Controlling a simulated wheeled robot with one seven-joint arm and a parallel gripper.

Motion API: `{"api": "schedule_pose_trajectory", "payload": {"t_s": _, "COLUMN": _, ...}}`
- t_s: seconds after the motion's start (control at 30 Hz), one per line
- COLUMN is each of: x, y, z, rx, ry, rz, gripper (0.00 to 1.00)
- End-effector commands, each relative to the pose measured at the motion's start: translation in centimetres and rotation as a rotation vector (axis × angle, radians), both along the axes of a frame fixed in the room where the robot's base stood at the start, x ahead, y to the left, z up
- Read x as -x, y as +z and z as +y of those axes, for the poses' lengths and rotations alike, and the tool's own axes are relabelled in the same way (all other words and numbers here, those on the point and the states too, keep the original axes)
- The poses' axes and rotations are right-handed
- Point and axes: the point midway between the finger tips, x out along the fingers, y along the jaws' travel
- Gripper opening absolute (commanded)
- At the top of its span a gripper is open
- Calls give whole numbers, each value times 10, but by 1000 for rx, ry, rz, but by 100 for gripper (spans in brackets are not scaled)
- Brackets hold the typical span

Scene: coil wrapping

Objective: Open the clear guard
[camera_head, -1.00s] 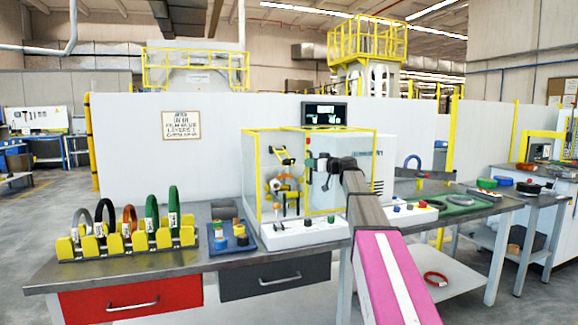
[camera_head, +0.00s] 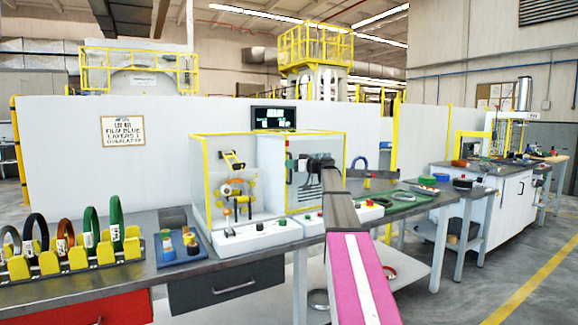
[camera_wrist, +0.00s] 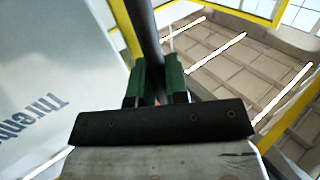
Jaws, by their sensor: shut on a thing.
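The clear guard (camera_head: 207,172) is a see-through box with a yellow frame over the wrapping machine on the bench. My gripper (camera_head: 291,163) is at the guard's right part in the head view, where my arm hides some of the frame. In the wrist view, the green fingers of my gripper (camera_wrist: 157,76) are shut on a dark bar (camera_wrist: 143,32), which looks like the guard's handle. Yellow frame bars (camera_wrist: 283,108) show close by in the wrist view. I cannot tell how far the guard stands open.
A white control box (camera_head: 250,236) with buttons sits in front of the guard. A blue tray (camera_head: 183,250) and a yellow rack (camera_head: 77,257) with coils stand to the left. A display (camera_head: 273,118) stands behind.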

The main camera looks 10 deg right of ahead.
Motion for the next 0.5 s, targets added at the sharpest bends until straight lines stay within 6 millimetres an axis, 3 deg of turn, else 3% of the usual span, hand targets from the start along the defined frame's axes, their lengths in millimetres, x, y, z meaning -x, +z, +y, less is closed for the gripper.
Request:
{"api": "schedule_pose_trajectory", "payload": {"t_s": 0.1, "x": 0, "y": 0, "z": 0, "rx": 0, "ry": -1, "rz": 0, "gripper": 0}}
{"api": "schedule_pose_trajectory", "payload": {"t_s": 0.13, "x": 0, "y": 0, "z": 0, "rx": 0, "ry": -1, "rz": 0, "gripper": 21}}
{"api": "schedule_pose_trajectory", "payload": {"t_s": 0.2, "x": 0, "y": 0, "z": 0, "rx": 0, "ry": -1, "rz": 0, "gripper": 39}}
{"api": "schedule_pose_trajectory", "payload": {"t_s": 0.5, "x": 1, "y": 0, "z": -1, "rx": 0, "ry": -1, "rz": 0, "gripper": 39}}
